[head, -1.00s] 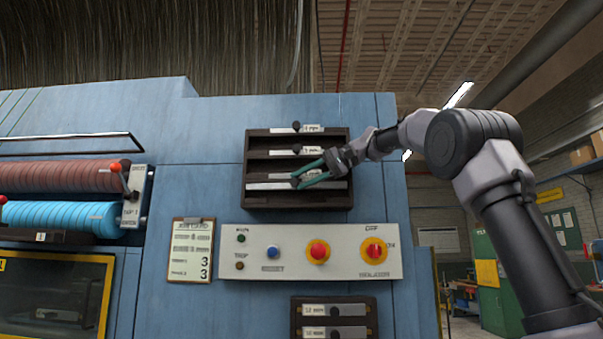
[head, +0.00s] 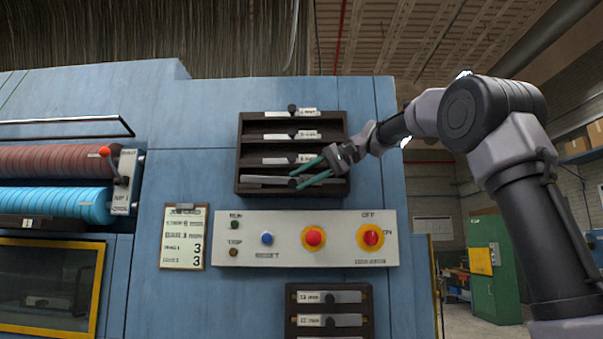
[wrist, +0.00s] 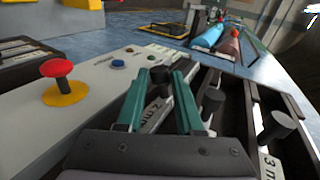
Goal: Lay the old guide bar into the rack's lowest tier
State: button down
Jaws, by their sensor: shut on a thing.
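The rack (head: 241,150) is a dark frame with several tiers on the blue machine's face. Its upper tiers hold pale labelled bars with black knobs. The old guide bar (head: 262,181) is a grey bar at the lowest tier, looking slightly tilted. My gripper (head: 296,180), with green fingers, comes from the right and is shut on this bar near its middle. In the wrist view a black knob (wrist: 160,75) stands between the fingers, above a label. The fingers hide part of the bar, and I cannot tell whether it rests fully on the tier.
Close below the rack is a control panel (head: 290,256) with a red stop button (head: 314,237) and a red-yellow switch (head: 371,238). A job card (head: 183,237) hangs left. A second rack (head: 291,322) sits lower. Brown and blue rollers (head: 55,203) are at far left.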

jog(key=shift+s+f, duration=0.3)
jog(key=shift+f, duration=0.1)
jog(key=shift+s+r, duration=0.25)
jog(key=shift+s, duration=0.95)
jog(key=shift+a, duration=0.1)
